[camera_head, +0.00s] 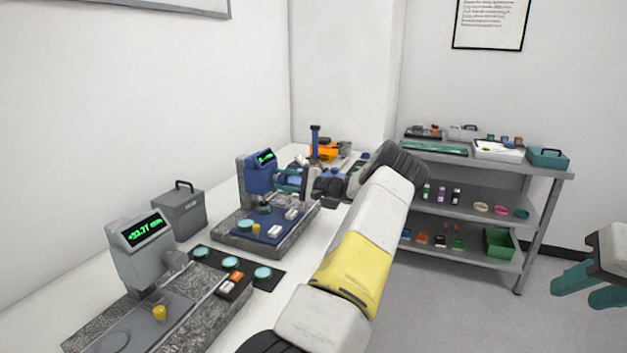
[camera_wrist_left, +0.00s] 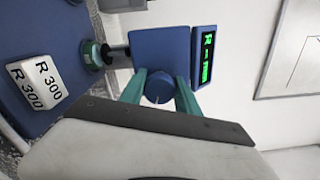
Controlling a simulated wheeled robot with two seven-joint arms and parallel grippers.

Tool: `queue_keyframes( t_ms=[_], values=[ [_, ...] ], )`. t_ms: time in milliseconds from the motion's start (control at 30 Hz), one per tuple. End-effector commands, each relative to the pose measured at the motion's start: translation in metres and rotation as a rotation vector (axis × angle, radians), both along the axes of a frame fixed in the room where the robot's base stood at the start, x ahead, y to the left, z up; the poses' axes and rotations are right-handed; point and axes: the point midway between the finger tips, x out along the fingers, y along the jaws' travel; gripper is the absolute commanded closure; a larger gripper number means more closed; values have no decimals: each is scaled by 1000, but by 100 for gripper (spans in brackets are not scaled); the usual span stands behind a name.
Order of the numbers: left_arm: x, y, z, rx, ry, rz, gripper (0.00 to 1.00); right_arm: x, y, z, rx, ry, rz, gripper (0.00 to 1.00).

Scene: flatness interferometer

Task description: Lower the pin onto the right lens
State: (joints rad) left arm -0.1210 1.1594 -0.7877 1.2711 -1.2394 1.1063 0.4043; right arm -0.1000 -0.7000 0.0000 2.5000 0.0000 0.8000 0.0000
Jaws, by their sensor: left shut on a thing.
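The blue gauge (camera_head: 262,176) with a green display stands on a granite base. My left gripper (camera_head: 289,181) is at its side, its teal fingers shut on a round blue knob (camera_wrist_left: 158,88). In the left wrist view the gauge's pin (camera_wrist_left: 115,52) points at a teal-rimmed disc (camera_wrist_left: 92,54). Whether they touch is unclear. In the head view, one pale teal lens (camera_head: 245,225) lies on the blue plate, and a dark-rimmed round piece (camera_head: 264,209) sits under the gauge. My right gripper (camera_head: 588,288) is at the far right, fingers apart and empty.
A grey gauge (camera_head: 140,240) reading green digits stands in front, beside a black mat (camera_head: 216,262) with teal lenses. A grey case (camera_head: 180,212) is behind. A shelf cart (camera_head: 545,192) stands right.

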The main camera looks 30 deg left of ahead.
Motion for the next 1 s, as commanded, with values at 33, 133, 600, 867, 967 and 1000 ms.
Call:
queue_keyframes(
  t_ms=[33,133,600,867,967,1000],
  values=[
    [0,-1,0,5,-41,-1,100,0,0,0,0,0,0,64],
    [0,-1,-1,16,-134,-2,100,0,0,0,0,0,0,64],
    [0,-1,-2,53,-475,0,100,0,0,0,0,0,0,64],
    [0,-1,-3,61,-557,-1,100,0,0,0,0,0,0,64],
    [0,-1,-3,62,-570,-1,100,0,0,0,0,0,0,64],
    [0,-1,-3,62,-574,-1,100,0,0,0,0,0,0,64]
  ],
)
